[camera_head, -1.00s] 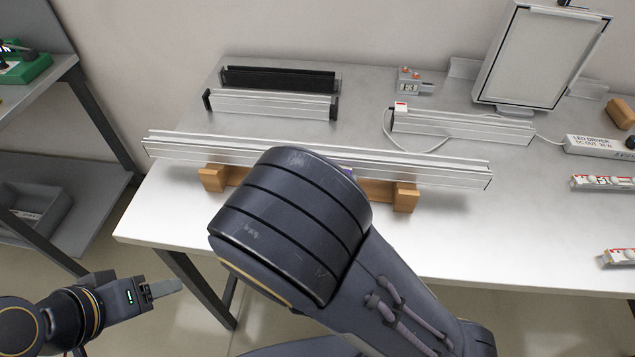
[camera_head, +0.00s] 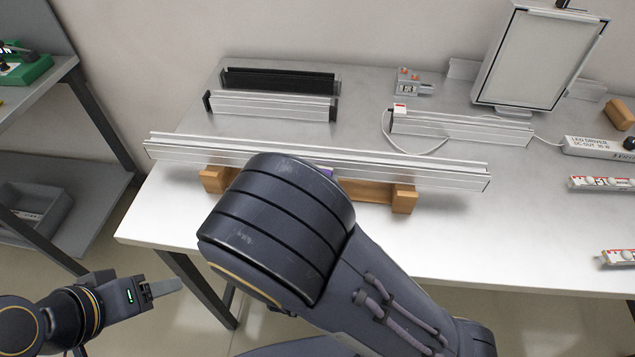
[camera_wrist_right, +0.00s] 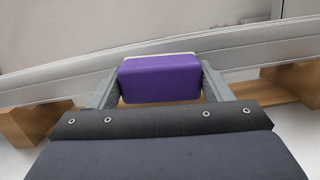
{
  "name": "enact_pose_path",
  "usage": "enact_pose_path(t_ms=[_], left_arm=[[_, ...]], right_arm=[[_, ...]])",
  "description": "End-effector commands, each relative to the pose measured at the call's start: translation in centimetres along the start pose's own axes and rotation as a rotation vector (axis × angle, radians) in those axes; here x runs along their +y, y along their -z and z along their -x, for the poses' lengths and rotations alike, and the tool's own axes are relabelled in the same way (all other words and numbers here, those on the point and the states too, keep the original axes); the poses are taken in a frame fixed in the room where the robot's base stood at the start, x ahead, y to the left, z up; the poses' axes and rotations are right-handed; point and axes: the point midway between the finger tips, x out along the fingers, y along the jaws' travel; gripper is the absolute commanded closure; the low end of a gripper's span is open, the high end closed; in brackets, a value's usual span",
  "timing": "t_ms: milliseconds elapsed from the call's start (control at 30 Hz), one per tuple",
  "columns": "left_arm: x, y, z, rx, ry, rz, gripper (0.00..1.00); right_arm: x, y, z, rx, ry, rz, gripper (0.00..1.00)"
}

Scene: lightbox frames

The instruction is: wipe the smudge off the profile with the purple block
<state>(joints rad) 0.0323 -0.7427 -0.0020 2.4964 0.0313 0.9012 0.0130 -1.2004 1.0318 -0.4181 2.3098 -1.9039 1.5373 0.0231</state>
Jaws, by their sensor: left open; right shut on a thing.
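The profile (camera_head: 420,174) is a long silver bar lying across wooden supports near the front of the table. It also shows in the right wrist view (camera_wrist_right: 262,52). The purple block (camera_wrist_right: 160,79) is held between the fingers of my right gripper (camera_wrist_right: 158,88), which is shut on it. The block has a pale layer on its far side and is up at the profile; whether it touches I cannot tell. In the head view my right arm hides most of the block (camera_head: 326,170). I see no smudge on the profile. My left gripper (camera_head: 165,288) is off the table at lower left.
Wooden supports (camera_head: 404,199) stand under the profile. Behind are shorter profiles (camera_head: 270,104), a small grey device (camera_head: 414,86) and a framed panel (camera_head: 540,58). Labelled strips (camera_head: 602,183) lie at right. A grey shelf stands at left.

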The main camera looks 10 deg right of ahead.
Motion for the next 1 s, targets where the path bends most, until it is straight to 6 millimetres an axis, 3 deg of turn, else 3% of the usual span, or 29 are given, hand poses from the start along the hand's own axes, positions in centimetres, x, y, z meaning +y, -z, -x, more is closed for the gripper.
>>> enact_pose_path(t_ms=[200, 1000], left_arm=[[0.1, 0.1, 0.3, 0.000, 0.000, 0.000, 0.42], [0.3, 0.3, 0.6, 0.000, 0.000, 0.000, 0.42]], right_arm=[[2.0, 0.1, 0.1, -0.001, -0.001, -0.003, 0.46], [6.4, 0.6, -0.1, -0.001, 0.000, -0.001, 0.46]])
